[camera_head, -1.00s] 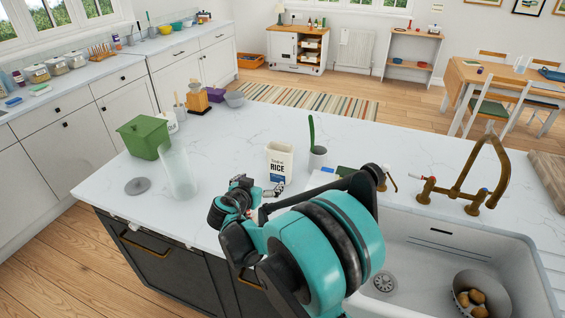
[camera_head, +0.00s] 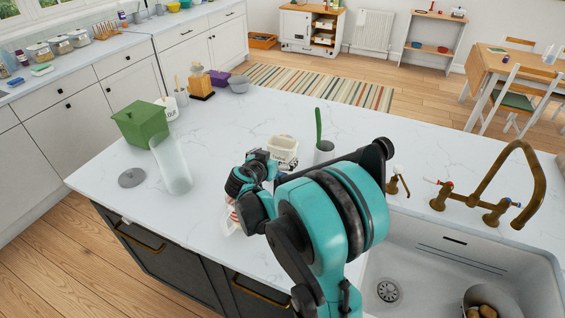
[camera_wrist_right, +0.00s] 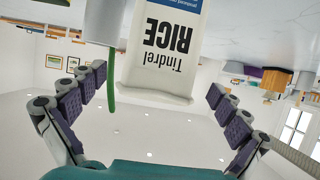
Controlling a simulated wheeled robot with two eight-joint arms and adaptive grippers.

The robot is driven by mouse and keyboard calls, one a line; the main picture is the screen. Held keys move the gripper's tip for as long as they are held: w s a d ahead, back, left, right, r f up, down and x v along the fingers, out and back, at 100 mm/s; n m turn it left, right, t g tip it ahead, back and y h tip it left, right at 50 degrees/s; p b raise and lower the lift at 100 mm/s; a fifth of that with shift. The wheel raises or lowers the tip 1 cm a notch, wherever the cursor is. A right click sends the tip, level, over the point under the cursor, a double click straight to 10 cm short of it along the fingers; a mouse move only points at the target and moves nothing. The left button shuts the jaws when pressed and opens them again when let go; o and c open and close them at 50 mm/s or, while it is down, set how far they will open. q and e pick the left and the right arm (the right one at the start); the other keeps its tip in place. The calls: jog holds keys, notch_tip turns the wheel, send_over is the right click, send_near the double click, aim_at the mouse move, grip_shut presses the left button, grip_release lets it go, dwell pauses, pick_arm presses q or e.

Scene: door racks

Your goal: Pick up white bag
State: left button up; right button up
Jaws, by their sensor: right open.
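The white bag (camera_head: 284,147), printed "Tindrel RICE", stands on the island counter. Its lower front is hidden behind my right gripper (camera_head: 264,160) in the head view. In the right wrist view the bag (camera_wrist_right: 160,45) appears upside down, its top edge lying in the gap between the two padded fingers of my right gripper (camera_wrist_right: 157,84). The fingers are spread wide, one on each side, with visible space between each and the bag. My left gripper is not in view.
A grey cup with a green handle (camera_head: 318,130) stands close right of the bag. A clear glass cylinder (camera_head: 172,165), a green box (camera_head: 141,124) and a grey disc (camera_head: 131,178) are to the left. The sink and brass tap (camera_head: 525,180) are at right.

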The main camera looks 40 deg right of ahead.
jog(key=b+x, duration=0.1)
jog(key=x, duration=0.4)
jog(key=shift+d+b, duration=0.1)
jog(key=shift+b, duration=0.25)
jog(key=c, duration=1.5)
jog(key=shift+r, duration=0.1)
